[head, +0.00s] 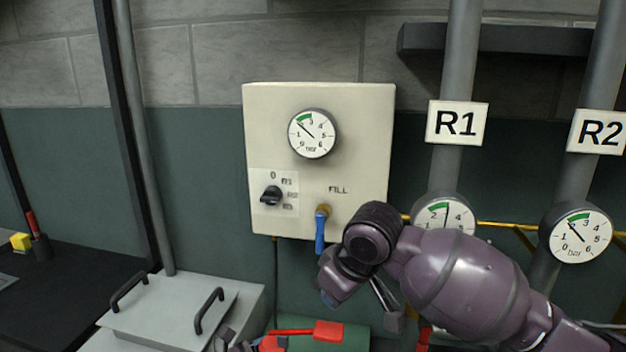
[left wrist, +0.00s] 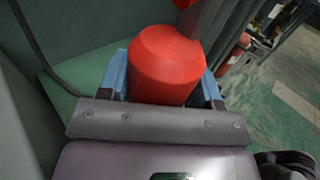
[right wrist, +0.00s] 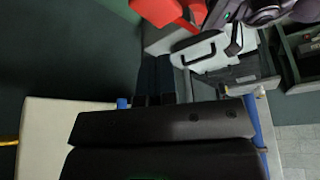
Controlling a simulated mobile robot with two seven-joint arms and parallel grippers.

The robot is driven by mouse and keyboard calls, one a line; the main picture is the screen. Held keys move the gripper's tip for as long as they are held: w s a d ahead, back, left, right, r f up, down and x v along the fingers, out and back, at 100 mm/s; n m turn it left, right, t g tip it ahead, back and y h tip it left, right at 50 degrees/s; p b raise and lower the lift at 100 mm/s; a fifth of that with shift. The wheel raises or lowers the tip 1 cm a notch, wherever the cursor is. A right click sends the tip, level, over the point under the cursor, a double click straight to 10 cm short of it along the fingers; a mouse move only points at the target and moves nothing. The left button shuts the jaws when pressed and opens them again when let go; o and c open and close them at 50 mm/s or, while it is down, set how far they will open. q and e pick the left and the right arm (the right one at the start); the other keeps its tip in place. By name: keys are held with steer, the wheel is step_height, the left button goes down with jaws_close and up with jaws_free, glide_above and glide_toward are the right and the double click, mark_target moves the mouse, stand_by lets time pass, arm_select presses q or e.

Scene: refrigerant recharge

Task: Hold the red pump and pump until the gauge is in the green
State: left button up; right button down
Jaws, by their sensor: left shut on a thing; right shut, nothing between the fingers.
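The red pump (head: 295,332) is at the bottom of the head view, partly hidden by my left gripper (head: 235,346). In the left wrist view, the red pump body (left wrist: 168,65) sits between the left fingers, which are shut on it. My right gripper (head: 392,318) is shut and empty, below and right of the panel; its closed dark fingers also show in the right wrist view (right wrist: 153,75). The panel gauge (head: 312,134) has its needle pointing up and left, close to the lower end of the green band. The blue FILL lever (head: 320,234) hangs down.
A black selector knob (head: 271,195) is on the cream panel (head: 350,110). The R1 gauge (head: 444,216) and R2 gauge (head: 580,236) are on pipes at right, the R1 one partly hidden by my right arm. A grey lidded box (head: 170,310) with handles stands at left.

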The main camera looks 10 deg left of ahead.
mark_target(333, 332)
steer(key=shift+f, duration=2.25)
steer(key=shift+f, duration=0.3)
arm_select(q)
steer(key=shift+d, duration=0.1)
arm_select(e)
steer(key=shift+f, duration=2.1)
steer(key=shift+r, duration=4.3)
arm_select(q)
steer(key=o, duration=1.5)
